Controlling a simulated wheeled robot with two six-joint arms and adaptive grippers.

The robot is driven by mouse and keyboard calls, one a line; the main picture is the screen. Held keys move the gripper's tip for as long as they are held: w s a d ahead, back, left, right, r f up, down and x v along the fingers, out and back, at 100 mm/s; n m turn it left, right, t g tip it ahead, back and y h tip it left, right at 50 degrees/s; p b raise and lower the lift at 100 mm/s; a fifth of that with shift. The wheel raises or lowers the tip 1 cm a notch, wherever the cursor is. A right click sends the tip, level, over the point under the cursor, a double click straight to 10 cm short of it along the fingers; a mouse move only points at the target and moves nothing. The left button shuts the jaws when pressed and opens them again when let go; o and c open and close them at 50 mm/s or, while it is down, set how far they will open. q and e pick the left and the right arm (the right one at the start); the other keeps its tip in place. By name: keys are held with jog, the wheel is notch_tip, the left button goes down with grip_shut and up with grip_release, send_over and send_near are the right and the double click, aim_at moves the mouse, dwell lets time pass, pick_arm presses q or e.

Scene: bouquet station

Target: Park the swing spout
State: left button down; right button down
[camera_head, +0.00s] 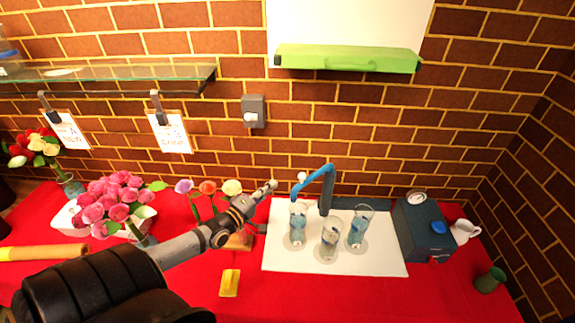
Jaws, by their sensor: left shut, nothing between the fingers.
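The blue swing spout (326,190) stands above the back of the white mat (284,262). Its upper arm slopes down to the left, and its end hangs over the left glass (298,226). Two more glasses stand close by, one in front (330,240) and one to the right (359,229). My left gripper (270,187) reaches in from the lower left and is shut and empty. In the picture it is left of the spout, with a gap between them. My right gripper is not in view.
A dark box with a gauge and blue knob (424,232) stands right of the mat. A white jug (464,231) and green cup (490,280) are farther right. Flowers (108,202) crowd the left. A yellow block (229,283) lies in front. The red table's front right (430,298) is clear.

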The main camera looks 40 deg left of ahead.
pick_arm(q)
jog(key=w+d+b, duration=0.2)
jog(key=w+d, duration=0.1)
jog(key=w, duration=0.5)
jog(key=shift+w+r+n+y, duration=0.15)
jog(key=shift+w+n+y, duration=0.15)
jog(key=shift+n, duration=0.1)
jog(key=shift+b, duration=0.3)
